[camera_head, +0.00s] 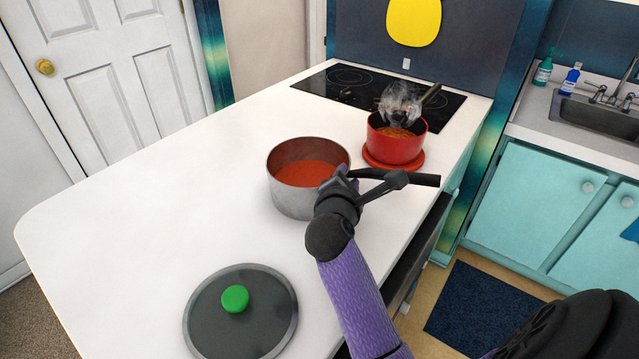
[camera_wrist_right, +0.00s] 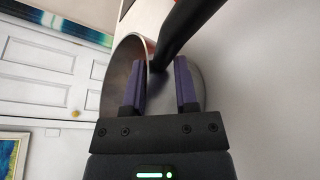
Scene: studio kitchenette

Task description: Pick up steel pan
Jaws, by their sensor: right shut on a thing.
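The steel pan (camera_head: 293,200) is a round grey pan with red-orange contents and a black handle (camera_head: 410,179) reaching right. It sits upright at the middle of the white counter; I cannot tell whether its base touches the counter. My right gripper (camera_head: 342,186) is at the pan's right side, shut on the handle near the pan wall. In the right wrist view the black handle (camera_wrist_right: 184,30) passes between the purple fingers (camera_wrist_right: 160,85), with the pan wall (camera_wrist_right: 120,75) behind. My left gripper is not in view.
A red pot (camera_head: 398,149) on a red plate (camera_head: 378,163) stands close behind, by the black stovetop (camera_head: 330,90), where something steams. A dark lid with a green knob (camera_head: 235,298) lies at the front. The counter's left side (camera_head: 130,205) is clear. A sink (camera_head: 600,115) is far right.

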